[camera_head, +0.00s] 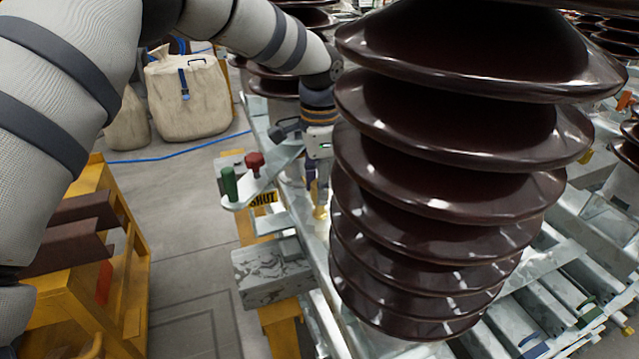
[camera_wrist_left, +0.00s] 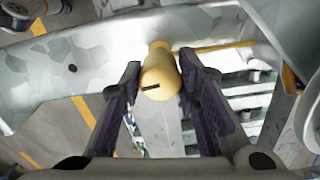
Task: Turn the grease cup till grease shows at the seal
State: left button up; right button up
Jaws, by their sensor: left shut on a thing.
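The brass-yellow grease cup (camera_wrist_left: 160,78) has a rounded body with a dark slot or mark on its side, and sits between the two dark fingers of my left gripper (camera_wrist_left: 160,88) in the left wrist view. The gripper is shut on it. In the head view my left gripper (camera_head: 317,186) points down beside the large brown insulator, and a small part of the yellow cup (camera_head: 320,212) shows below the fingertips. I cannot make out the seal or any grease. My right gripper is not in view.
The ribbed brown insulator (camera_head: 450,170) stands close on the right of my left gripper and hides much of the frame. A plate with a green knob (camera_head: 229,183) and a red knob (camera_head: 254,161) is to the left. A yellow cart (camera_head: 125,245) and pale bags (camera_head: 187,98) stand farther left.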

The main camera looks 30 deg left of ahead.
pick_arm(q)
jog(key=m, duration=0.4)
jog(key=shift+m, duration=2.2)
jog(key=o, duration=1.2)
jog(key=shift+c, duration=0.2)
